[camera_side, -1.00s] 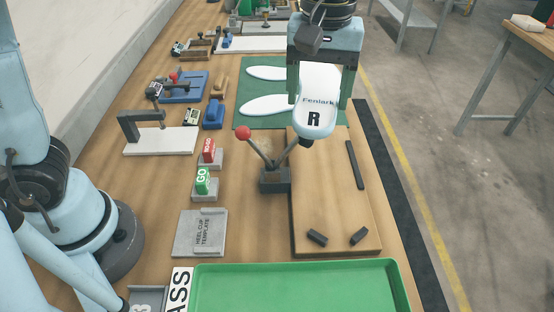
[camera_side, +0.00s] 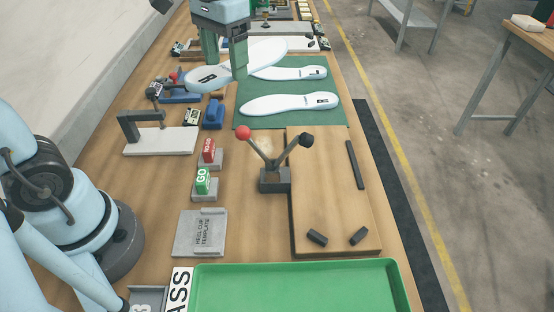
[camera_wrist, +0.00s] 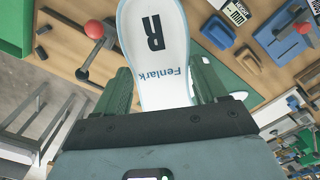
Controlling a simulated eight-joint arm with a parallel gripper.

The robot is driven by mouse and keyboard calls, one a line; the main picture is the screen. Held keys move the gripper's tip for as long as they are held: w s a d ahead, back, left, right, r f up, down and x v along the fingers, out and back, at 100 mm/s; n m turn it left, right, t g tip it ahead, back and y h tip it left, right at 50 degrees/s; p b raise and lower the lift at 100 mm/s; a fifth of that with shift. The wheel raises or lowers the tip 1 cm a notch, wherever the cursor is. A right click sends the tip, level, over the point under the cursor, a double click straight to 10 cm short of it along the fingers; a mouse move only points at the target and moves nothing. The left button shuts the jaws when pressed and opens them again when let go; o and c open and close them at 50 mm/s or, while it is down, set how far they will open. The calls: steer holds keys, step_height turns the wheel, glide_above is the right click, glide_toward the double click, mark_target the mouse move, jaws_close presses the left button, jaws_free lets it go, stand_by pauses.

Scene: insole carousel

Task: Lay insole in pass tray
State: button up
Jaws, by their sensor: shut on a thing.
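My gripper (camera_side: 226,68) is shut on a white insole (camera_side: 262,58) with a pale blue underside, held in the air left of and above the green mat. The held insole lies sideways and looks tilted, one end toward the lower left. In the wrist view, the insole (camera_wrist: 150,62) shows a black R and "Fenlark" between the green fingers of my gripper (camera_wrist: 162,82); its far end is cut off. The green pass tray (camera_side: 201,290) is at the front of the bench, well away from the gripper. Its visible floor is empty, its near part out of frame.
Two white insoles (camera_side: 290,103) (camera_side: 302,73) lie on the green mat (camera_side: 310,119). A red-knobbed lever fixture (camera_side: 274,180) stands beside a wooden board (camera_side: 330,200). GO (camera_side: 202,181) and NO-GO (camera_side: 208,151) blocks and a heel cup template (camera_side: 200,234) line the left side.

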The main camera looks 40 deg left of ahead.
step_height(320, 180, up, 3)
steer(key=shift+f, duration=0.15)
steer(key=d+m, duration=0.9)
steer(key=m, duration=3.6)
glide_above(330, 303)
steer(key=shift+d+f, duration=0.1)
steer(key=shift+f, duration=0.25)
step_height(330, 303, down, 22)
steer(key=shift+f, duration=0.1)
